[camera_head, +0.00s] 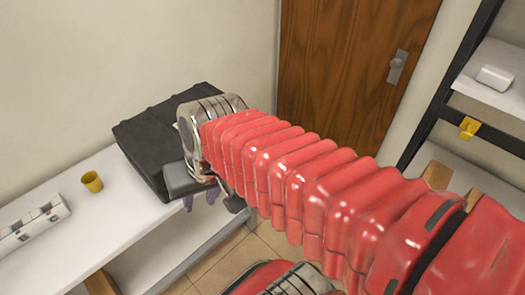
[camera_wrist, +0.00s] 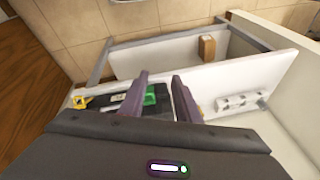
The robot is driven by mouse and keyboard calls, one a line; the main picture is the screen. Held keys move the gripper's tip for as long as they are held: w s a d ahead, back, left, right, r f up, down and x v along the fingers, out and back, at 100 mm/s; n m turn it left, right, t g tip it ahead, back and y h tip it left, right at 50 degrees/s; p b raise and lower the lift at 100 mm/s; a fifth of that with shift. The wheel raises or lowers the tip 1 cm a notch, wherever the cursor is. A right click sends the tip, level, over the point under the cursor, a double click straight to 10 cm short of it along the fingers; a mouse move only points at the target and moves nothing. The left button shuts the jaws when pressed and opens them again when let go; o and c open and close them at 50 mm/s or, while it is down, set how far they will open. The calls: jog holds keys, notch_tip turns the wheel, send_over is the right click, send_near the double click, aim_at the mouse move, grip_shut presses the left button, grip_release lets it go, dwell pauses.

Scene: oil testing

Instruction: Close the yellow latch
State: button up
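A black case (camera_head: 150,140) stands on a white bench, partly hidden by my arm in the head view. In the wrist view, part of a dark unit (camera_wrist: 112,99) shows past my fingers, with a small yellow part (camera_wrist: 82,101) at its left end and a green part (camera_wrist: 150,95). The yellow part looks like the latch, but whether it is open or closed is too small to tell. My gripper (camera_wrist: 160,85) has its two purple fingers apart with nothing held. The yellow part lies left of both fingers, not touching them. In the head view, the fingertips (camera_head: 201,199) show below the wrist.
A yellow cup (camera_head: 92,181) and a white rack (camera_head: 34,224) stand on the bench (camera_head: 95,235) left of the case. The rack also shows in the wrist view (camera_wrist: 240,103). A wooden door (camera_head: 345,60) is behind. A shelf unit with a yellow object (camera_head: 468,127) stands at right.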

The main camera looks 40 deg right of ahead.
notch_tip(320, 180, down, 7)
jog(key=w+d+m+g+y, duration=0.15)
jog(key=m+y, duration=0.35)
jog(key=m, duration=0.5)
jog(key=w+d+f+m+t+y, duration=0.2)
jog(key=w+d+f+m+t, duration=0.15)
jog(key=d+m, duration=0.45)
jog(key=w+d+f+m+t+y, duration=0.25)
jog(key=d+m+t, duration=0.2)
jog(key=m, duration=0.45)
jog(key=s+d+f+m+t+h, duration=0.3)
jog(key=d+f+m+t+h, duration=0.1)
jog(key=d+m, duration=0.4)
jog(key=s+d+f+m+t+h, duration=0.3)
jog(key=d+m, duration=0.5)
jog(key=d, duration=0.3)
jog(key=shift+f+m+t+h, duration=0.35)
jog(key=shift+t+h, duration=0.1)
jog(key=shift+h, duration=0.8)
jog(key=w, duration=1.3)
jog(key=shift+w+a, duration=0.3)
jog(key=shift+a, duration=0.1)
jog(key=shift+c, duration=0.2)
